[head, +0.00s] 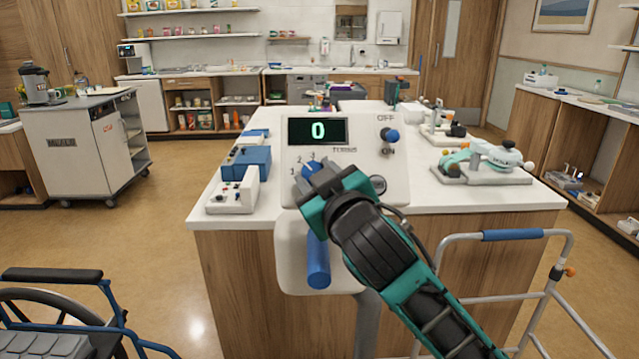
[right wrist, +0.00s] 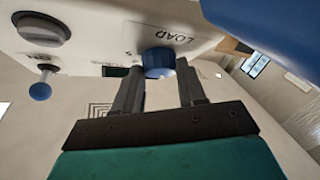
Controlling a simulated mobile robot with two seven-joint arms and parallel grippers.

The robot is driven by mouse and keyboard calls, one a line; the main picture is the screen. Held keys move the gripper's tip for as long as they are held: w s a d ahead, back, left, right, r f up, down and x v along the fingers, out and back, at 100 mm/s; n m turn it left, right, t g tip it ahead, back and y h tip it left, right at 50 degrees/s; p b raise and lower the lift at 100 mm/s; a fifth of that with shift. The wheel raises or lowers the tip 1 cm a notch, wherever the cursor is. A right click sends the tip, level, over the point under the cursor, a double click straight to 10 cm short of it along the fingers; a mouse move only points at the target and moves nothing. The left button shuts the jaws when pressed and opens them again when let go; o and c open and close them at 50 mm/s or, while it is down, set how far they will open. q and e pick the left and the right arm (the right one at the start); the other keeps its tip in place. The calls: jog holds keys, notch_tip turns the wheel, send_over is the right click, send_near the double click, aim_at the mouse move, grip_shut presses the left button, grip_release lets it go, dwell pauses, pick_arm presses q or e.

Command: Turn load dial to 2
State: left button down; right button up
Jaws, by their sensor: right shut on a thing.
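A white control panel (head: 345,160) faces me, its dark display (head: 317,131) reading 0. The blue load dial (head: 312,166) sits low on its left side, with small numbers beside it. My right gripper (head: 318,180) is at the dial and covers much of it. In the right wrist view the dial (right wrist: 158,63) sits between the two fingertips, below the upside-down word LOAD. The gripper is shut on it. I cannot tell which number the dial points to. My left gripper is not in view.
A toggle with a blue knob (head: 390,135) stands between OFF and ON at the panel's right. A round grey knob (head: 377,185) is below it. A blue handle (head: 317,262) hangs under the panel. A walker (head: 512,236) stands at right, a wheelchair (head: 52,275) at left.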

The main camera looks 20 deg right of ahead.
jog(key=shift+m+h, duration=0.4)
jog(key=o, duration=1)
jog(key=shift+o, duration=0.2)
jog(key=s+p, duration=0.5)
jog(key=s, duration=0.8)
jog(key=shift+a, duration=0.1)
